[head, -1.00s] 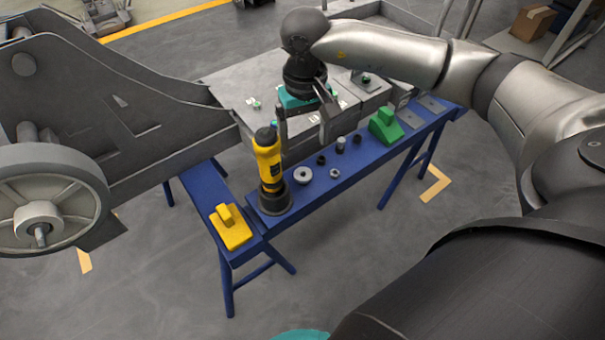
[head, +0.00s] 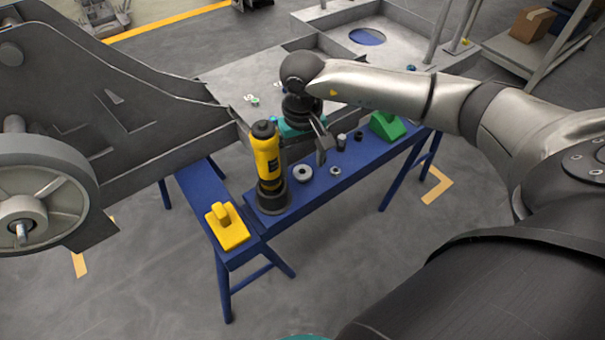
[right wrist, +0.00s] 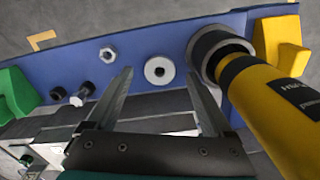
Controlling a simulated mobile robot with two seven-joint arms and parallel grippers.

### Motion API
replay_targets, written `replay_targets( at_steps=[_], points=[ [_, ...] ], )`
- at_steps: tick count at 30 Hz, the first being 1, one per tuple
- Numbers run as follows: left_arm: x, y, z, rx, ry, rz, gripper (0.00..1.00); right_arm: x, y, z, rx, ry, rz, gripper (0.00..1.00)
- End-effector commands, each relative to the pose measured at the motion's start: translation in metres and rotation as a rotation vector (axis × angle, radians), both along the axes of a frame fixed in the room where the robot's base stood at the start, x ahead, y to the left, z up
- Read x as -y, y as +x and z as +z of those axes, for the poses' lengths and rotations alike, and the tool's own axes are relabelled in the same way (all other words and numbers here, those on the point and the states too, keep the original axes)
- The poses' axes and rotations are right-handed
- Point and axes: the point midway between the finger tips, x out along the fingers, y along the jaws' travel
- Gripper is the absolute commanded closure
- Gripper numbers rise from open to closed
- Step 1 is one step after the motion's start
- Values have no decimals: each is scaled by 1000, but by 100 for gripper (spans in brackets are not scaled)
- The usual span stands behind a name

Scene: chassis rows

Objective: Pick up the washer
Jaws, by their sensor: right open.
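The washer (head: 302,173) is a pale metal disc with a central hole, lying flat on the narrow blue bench (head: 318,194). In the right wrist view the washer (right wrist: 159,70) shows between the fingertips, with bench around it. My left gripper is not in view.
A yellow-and-black power tool (head: 267,160) stands upright close to the washer. A hex nut (head: 335,170), a bolt (right wrist: 80,97) and a dark small part (right wrist: 58,93) lie on the other side. A green block (head: 388,126) and yellow block (head: 228,226) sit farther off. The grey chassis (head: 150,130) stands behind.

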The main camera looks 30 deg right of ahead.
Motion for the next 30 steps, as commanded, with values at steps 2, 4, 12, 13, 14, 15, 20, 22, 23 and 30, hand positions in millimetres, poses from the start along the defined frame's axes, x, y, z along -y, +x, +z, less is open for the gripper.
replay_targets(
  at_steps=[2, 4, 12, 13, 14, 15, 20, 22, 23, 30],
  points=[
    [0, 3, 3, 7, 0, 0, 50, 0, 0, -8, -2, 0, 0, 14],
    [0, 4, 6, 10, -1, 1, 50, 0, 0, -11, -1, -1, 1, 14],
    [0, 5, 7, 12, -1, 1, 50, 0, 0, -11, 0, -1, 1, 14],
    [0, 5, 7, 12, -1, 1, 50, 0, 0, -11, 0, -1, 1, 17],
    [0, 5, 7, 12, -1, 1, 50, 0, 0, -11, 0, -1, 1, 20],
    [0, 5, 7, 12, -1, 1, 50, 0, 0, -11, 0, -1, 1, 24],
    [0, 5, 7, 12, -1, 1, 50, 0, 0, -11, 0, -1, 1, 42],
    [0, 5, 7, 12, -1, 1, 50, 0, 0, -11, 0, -1, 1, 50],
    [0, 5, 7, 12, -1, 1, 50, 0, 0, -11, 0, -1, 0, 54],
    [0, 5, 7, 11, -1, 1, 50, 0, 0, -11, 0, 0, 0, 81]
  ],
)
